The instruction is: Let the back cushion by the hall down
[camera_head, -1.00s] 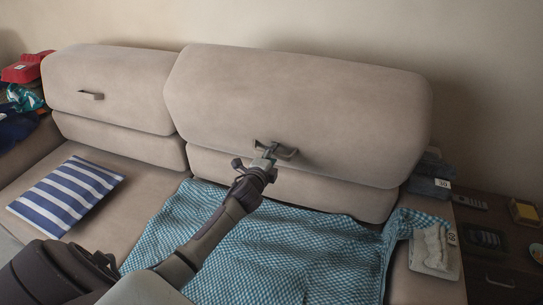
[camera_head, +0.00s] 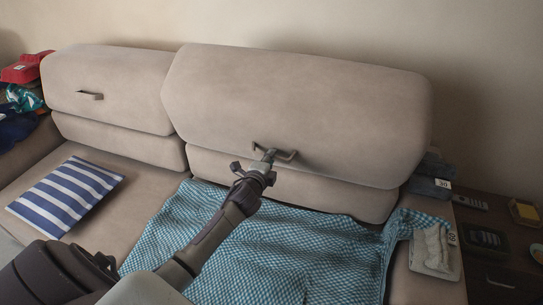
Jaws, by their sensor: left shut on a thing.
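The right back cushion (camera_head: 300,105) of the beige sofa is large and padded, tilted above a lower back section (camera_head: 290,185). A metal handle (camera_head: 287,156) is on its lower front. My left gripper (camera_head: 268,157) is at the left part of this handle, shut on it; its fingertips are small and partly hidden. The left back cushion (camera_head: 110,85) has a similar handle (camera_head: 90,96), untouched. I cannot tell from the picture which cushion is by the hall. My right gripper is out of view.
A blue checked cloth (camera_head: 300,250) covers the seat below the right cushion. A striped pillow (camera_head: 66,195) lies on the left seat. Folded cloths (camera_head: 430,180) are by the right arm, a white item (camera_head: 435,248) on it. A dark side table (camera_head: 500,260) stands right.

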